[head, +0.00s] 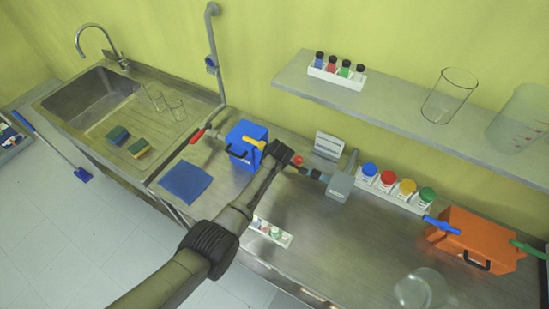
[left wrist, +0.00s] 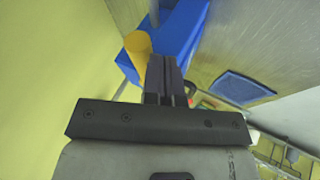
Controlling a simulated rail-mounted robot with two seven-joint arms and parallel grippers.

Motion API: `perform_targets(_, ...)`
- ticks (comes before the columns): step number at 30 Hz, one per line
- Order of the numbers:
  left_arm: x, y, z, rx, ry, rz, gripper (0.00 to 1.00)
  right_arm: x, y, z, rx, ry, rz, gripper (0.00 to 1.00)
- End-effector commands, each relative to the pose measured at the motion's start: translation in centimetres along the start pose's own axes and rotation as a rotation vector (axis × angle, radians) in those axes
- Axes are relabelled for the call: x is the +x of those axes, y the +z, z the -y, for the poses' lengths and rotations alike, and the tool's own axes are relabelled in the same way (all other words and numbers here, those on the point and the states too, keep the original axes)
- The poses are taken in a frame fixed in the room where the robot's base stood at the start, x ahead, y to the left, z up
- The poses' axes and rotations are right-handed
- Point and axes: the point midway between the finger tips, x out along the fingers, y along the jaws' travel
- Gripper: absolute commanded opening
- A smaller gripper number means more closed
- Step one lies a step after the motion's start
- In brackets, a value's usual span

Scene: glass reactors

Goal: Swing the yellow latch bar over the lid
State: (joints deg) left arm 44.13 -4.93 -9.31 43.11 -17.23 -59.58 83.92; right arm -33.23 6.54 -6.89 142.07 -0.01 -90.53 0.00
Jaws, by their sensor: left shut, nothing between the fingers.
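The blue box (head: 243,143) stands on the steel counter, with a black handle on its front. The yellow latch bar (head: 254,143) sticks out at its right side, towards my gripper. My left gripper (head: 268,148) is beside the bar's outer end. In the left wrist view the shut, empty fingers (left wrist: 165,65) point towards the blue box (left wrist: 185,30), and the yellow bar's round end (left wrist: 138,45) shows just left of the fingertips. I cannot tell whether they touch. My right gripper is not in view.
A red-handled valve (head: 198,135) is left of the box, and a blue cloth (head: 185,182) lies in front. A grey device (head: 340,186) and several colour-capped jars (head: 388,181) stand to the right. An orange box (head: 478,240) is at the far right.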

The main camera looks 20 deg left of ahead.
Motion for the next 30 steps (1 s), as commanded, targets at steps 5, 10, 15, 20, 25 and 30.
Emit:
perform_targets(5, -1.6, 0.2, 0.5, 0.006, 0.002, 0.004, 0.0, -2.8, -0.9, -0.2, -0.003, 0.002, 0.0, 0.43)
perform_targets(10, -2.9, 0.7, 1.7, 0.013, 0.004, 0.008, 0.0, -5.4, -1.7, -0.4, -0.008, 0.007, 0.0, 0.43)
perform_targets(15, -4.6, 1.2, 2.0, 0.014, 0.01, 0.008, 0.0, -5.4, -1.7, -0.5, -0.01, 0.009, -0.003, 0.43)
perform_targets(20, -6.9, 1.2, 1.9, 0.013, 0.01, 0.008, 0.0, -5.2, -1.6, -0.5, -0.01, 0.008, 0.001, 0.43)
perform_targets(25, -9.2, 1.3, 1.9, 0.013, 0.008, 0.008, 0.0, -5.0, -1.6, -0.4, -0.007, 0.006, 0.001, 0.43)
perform_targets(30, -11.0, 1.3, 1.9, 0.014, 0.007, 0.007, 0.0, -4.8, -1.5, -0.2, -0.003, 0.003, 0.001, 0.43)
